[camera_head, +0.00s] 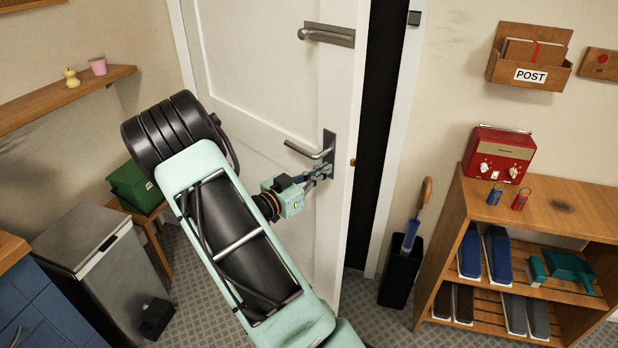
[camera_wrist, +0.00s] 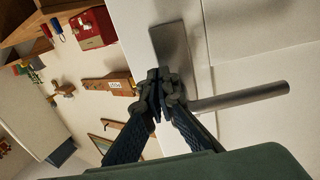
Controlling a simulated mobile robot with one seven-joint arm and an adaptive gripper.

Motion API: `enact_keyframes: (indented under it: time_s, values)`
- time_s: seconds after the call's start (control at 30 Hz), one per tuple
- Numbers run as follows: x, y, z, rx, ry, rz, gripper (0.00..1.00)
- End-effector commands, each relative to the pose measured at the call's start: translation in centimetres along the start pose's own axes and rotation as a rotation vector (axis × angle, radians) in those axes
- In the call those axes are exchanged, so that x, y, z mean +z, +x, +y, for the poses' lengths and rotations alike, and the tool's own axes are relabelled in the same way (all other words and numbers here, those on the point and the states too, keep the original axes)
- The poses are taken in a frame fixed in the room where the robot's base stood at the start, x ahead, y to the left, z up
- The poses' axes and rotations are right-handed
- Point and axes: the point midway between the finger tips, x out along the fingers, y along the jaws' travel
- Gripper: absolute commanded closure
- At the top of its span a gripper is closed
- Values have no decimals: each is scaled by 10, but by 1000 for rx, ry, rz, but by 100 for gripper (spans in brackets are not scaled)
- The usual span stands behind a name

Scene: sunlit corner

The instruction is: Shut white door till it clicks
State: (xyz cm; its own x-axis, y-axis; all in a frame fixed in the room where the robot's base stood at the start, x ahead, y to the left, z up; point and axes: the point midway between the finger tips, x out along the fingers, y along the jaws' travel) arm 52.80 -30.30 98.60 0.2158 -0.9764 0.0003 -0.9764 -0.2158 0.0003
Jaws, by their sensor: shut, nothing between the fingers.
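The white door (camera_head: 265,60) stands ajar in the head view, with a dark gap between its right edge and the white frame (camera_head: 401,120). Its lever handle (camera_head: 308,150) sits on a dark metal plate near that edge. A brass latch (camera_head: 352,162) shows on the door's edge. My gripper (camera_head: 326,172) is shut and empty, just below the lever by the plate. In the wrist view my gripper (camera_wrist: 158,88) is in front of the plate (camera_wrist: 172,48) and beside the lever (camera_wrist: 240,98). I cannot tell whether the fingertips touch the door.
A metal door closer part (camera_head: 328,35) is high on the door. An umbrella stand (camera_head: 400,272) stands right of the frame. A wooden shelf (camera_head: 545,212) with shoes and a red radio (camera_head: 499,155) is further right. A bin (camera_head: 95,255) and green box (camera_head: 135,186) stand left.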

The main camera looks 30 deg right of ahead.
Motion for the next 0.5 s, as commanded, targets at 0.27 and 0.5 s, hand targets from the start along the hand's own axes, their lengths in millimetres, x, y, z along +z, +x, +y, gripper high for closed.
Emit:
enact_keyframes:
  time_s: [0.27, 0.5]
  values:
    - [0, 18, 0, -1, 0, -1, 100]
    - [0, 19, 0, -1, 0, -1, 100]
